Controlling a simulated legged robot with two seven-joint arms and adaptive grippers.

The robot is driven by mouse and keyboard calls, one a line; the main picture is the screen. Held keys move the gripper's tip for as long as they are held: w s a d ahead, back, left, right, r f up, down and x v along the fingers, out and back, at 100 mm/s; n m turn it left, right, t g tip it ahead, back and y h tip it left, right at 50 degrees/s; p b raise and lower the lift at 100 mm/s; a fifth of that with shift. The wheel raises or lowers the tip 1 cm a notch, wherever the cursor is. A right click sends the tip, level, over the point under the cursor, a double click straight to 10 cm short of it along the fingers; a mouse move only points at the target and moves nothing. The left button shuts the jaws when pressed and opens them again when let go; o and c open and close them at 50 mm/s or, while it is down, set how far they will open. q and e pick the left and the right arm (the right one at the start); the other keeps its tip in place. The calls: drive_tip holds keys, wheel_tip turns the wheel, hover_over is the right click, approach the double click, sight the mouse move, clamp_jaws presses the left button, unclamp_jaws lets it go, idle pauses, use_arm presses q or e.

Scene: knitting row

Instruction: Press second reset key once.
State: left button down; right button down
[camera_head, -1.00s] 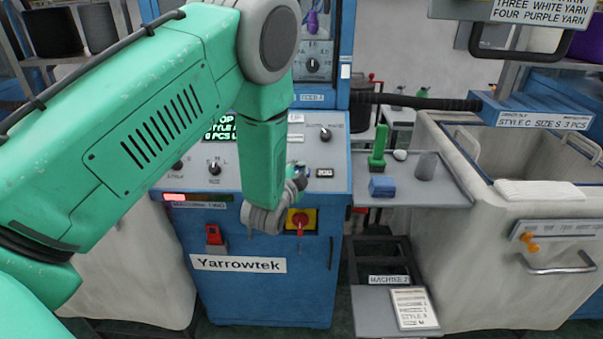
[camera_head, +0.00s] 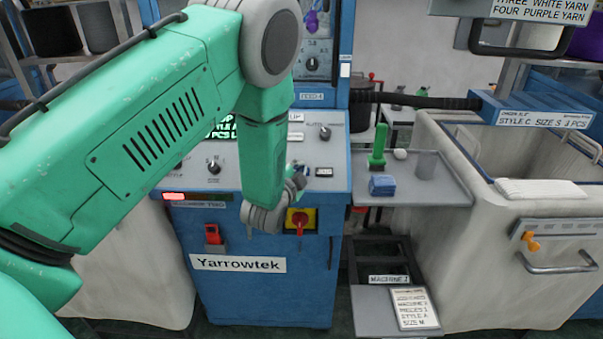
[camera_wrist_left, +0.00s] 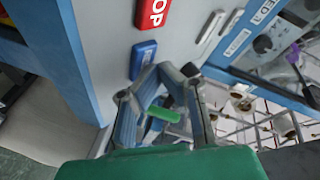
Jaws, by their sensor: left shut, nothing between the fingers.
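A blue key (camera_wrist_left: 143,57) sits on the grey panel in the left wrist view, below a red key (camera_wrist_left: 152,13) marked with letters ending in "OP". The lettering on the blue key cannot be read. My left gripper (camera_wrist_left: 168,75) is shut and empty, with its fingertips close beside the blue key's lower right end; I cannot tell whether they touch. In the head view my left gripper (camera_head: 299,180) shows only partly beside my green forearm, over the machine's control panel (camera_head: 335,190). My arm hides the panel's middle, including the keys there. My right gripper is not in view.
A red rotary switch on a yellow plate (camera_head: 301,219) is just below the gripper. A large bin (camera_head: 470,290) stands at the right.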

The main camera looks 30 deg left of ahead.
use_arm(q)
drive_tip(key=shift+w+f+b, duration=0.15)
drive_tip(key=shift+f+b, duration=0.1)
drive_tip(key=shift+b, duration=0.05)
idle(0.5)
drive_tip(key=shift+r, duration=0.1)
drive_tip(key=shift+s+d+r+p, duration=0.25)
drive_tip(key=shift+s+r+p, duration=0.15)
drive_tip(key=shift+r+p, duration=0.2)
idle(0.3)
drive_tip(key=shift+s+d+r+p, duration=0.15)
drive_tip(key=shift+s+r+p, duration=0.05)
drive_tip(key=shift+r+p, duration=0.3)
drive_tip(key=s+r+p, duration=0.1)
drive_tip(key=s+d+r+p, duration=0.1)
drive_tip(key=r, duration=0.1)
drive_tip(key=shift+s+d, duration=0.1)
drive_tip(key=shift+d, duration=0.1)
drive_tip(key=shift+f, duration=0.15)
